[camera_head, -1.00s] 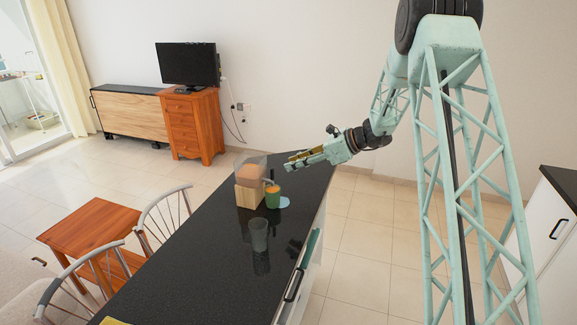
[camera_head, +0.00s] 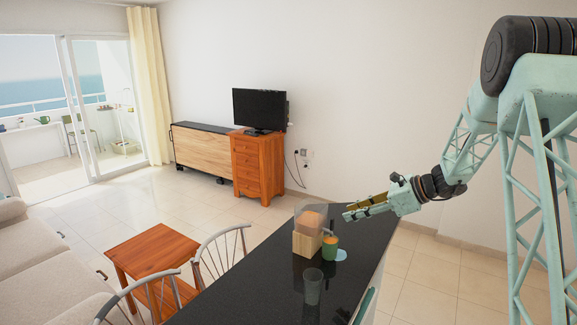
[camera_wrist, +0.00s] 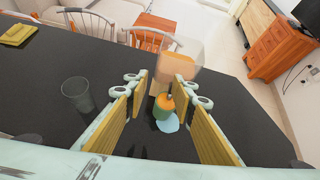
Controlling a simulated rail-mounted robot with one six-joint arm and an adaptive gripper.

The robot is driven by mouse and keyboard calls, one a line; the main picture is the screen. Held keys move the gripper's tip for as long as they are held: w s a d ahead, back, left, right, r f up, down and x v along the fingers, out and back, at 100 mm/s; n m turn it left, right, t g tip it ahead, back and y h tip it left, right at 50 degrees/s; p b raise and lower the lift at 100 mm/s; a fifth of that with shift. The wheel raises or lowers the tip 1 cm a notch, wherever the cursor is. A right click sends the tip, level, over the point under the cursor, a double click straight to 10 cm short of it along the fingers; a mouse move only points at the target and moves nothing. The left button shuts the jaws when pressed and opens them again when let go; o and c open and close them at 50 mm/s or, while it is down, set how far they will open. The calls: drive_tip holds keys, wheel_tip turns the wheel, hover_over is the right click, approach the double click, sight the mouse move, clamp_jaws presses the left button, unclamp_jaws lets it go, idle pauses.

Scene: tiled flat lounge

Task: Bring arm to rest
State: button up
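My gripper (camera_head: 348,212) is above the far right part of the black counter (camera_head: 262,290). Its fingers extend to the left in the head view. In the wrist view, my gripper (camera_wrist: 162,80) is open, with its yellow-padded fingers apart and nothing held between them. A green cup with an orange top (camera_head: 330,250) stands on the counter below the gripper, next to a light blue round patch (camera_head: 341,255). The cup also shows between the fingers in the wrist view (camera_wrist: 163,107).
A wooden box with a clear upper part (camera_head: 306,244) stands beside the cup. A grey glass (camera_head: 312,287) is nearer the camera. A folded yellow cloth (camera_wrist: 18,34) lies on the counter in the wrist view. Chairs and a low wooden table (camera_head: 155,250) stand left of the counter.

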drive_tip(key=s+a+r+n+g+h+b, duration=0.1)
drive_tip(key=s+a+r+n, duration=0.4)
drive_tip(key=s, duration=0.5)
drive_tip(key=s+a+r+n+g+h, duration=0.1)
drive_tip(key=s+a+r+n, duration=0.15)
drive_tip(key=s+r, duration=0.6)
drive_tip(key=s+a+r+n+g+h+b, duration=0.1)
drive_tip(key=s+a+r+n, duration=0.25)
drive_tip(key=s, duration=0.85)
drive_tip(key=s+d+n+h, duration=0.2)
drive_tip(key=s+n, duration=0.2)
drive_tip(key=s, duration=0.7)
drive_tip(key=s+d+n+h+b, duration=0.1)
drive_tip(key=s+d+n+h, duration=0.1)
drive_tip(key=s, duration=1)
drive_tip(key=s+d+n+t+h, duration=0.1)
drive_tip(key=s+d+n+h, duration=0.1)
drive_tip(key=s+n, duration=0.4)
drive_tip(key=s+d, duration=0.1)
drive_tip(key=s, duration=0.4)
drive_tip(key=shift+s+d+f+h+b, duration=0.15)
drive_tip(key=shift+f+h+b, duration=0.05)
drive_tip(key=shift+h+b, duration=0.15)
